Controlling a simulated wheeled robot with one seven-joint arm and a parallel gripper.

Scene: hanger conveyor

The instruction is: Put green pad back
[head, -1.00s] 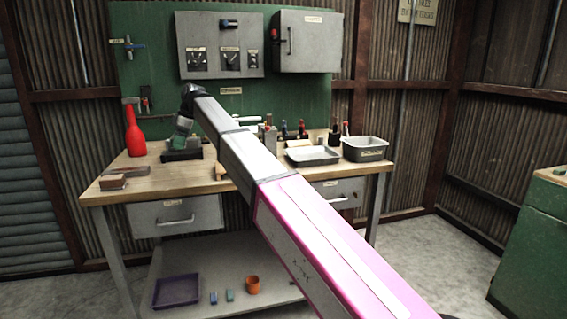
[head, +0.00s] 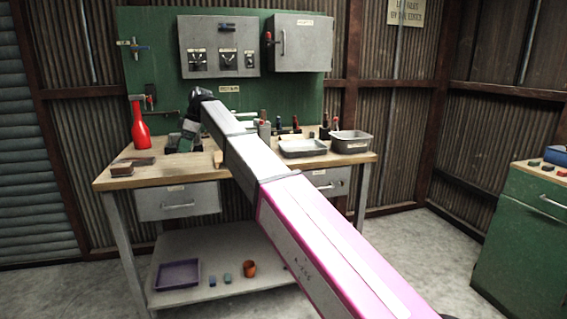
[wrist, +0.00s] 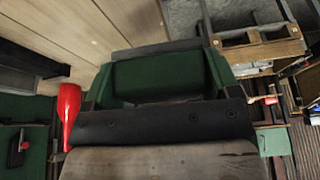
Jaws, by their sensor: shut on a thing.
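My gripper (head: 188,128) hangs over the left part of the workbench top, at the end of my outstretched arm. In the wrist view, my gripper (wrist: 158,84) is shut on the green pad (wrist: 155,76), a dark green block between its green-sided fingers. In the head view the pad cannot be told apart from the gripper. A dark holder (head: 171,146) stands on the bench just below the gripper. Whether the pad touches it cannot be told.
A red bottle (head: 139,129) stands left of the gripper, and a brush (head: 121,169) lies near the front left. A grey tray (head: 303,149) and a grey bin (head: 351,142) stand on the right. The lower shelf (head: 225,245) holds a purple tray (head: 178,273), small blocks and an orange cup (head: 249,268).

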